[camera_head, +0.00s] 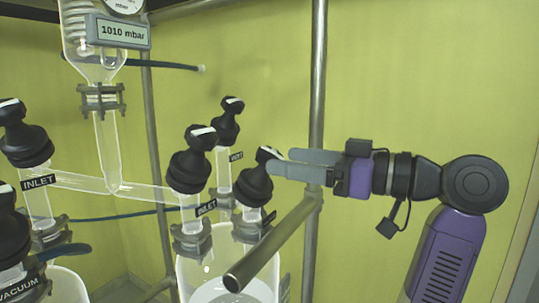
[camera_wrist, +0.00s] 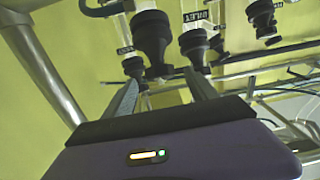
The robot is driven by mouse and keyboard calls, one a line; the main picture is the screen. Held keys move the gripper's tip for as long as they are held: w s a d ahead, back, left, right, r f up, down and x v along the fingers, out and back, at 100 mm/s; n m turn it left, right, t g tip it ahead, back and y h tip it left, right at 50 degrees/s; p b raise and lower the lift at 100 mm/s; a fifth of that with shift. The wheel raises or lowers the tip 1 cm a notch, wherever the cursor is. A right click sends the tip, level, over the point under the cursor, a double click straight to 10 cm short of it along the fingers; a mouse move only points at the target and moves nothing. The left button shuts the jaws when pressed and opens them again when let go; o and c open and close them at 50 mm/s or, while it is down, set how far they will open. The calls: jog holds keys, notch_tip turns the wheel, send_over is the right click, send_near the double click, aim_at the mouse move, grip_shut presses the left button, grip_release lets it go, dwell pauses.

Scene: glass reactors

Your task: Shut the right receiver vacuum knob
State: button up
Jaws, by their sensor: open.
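The right receiver (camera_head: 228,285) carries several black knobs. I take the nearest one to my gripper as its vacuum knob (camera_head: 255,184); the small label below is too edge-on to read. A white mark shows on its top, partly behind a fingertip. My gripper (camera_head: 279,163) comes from the right with its fingers open and the tips at the top of this knob. In the wrist view, a black knob (camera_wrist: 152,42) stands just ahead of the gap of my gripper (camera_wrist: 165,90), between the finger lines. I cannot tell whether the fingers touch it.
The inlet knob (camera_head: 191,160) and vent knob (camera_head: 227,121) stand close by on the same receiver. A metal bar (camera_head: 270,245) crosses in front, joined to an upright post (camera_head: 317,90). The gauge vessel (camera_head: 100,45) reads 1010 mbar. The left receiver's knobs (camera_head: 24,135) are at far left.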

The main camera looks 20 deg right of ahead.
jog(key=p+x, duration=0.1)
jog(key=x, duration=0.4)
jog(key=c, duration=1.4)
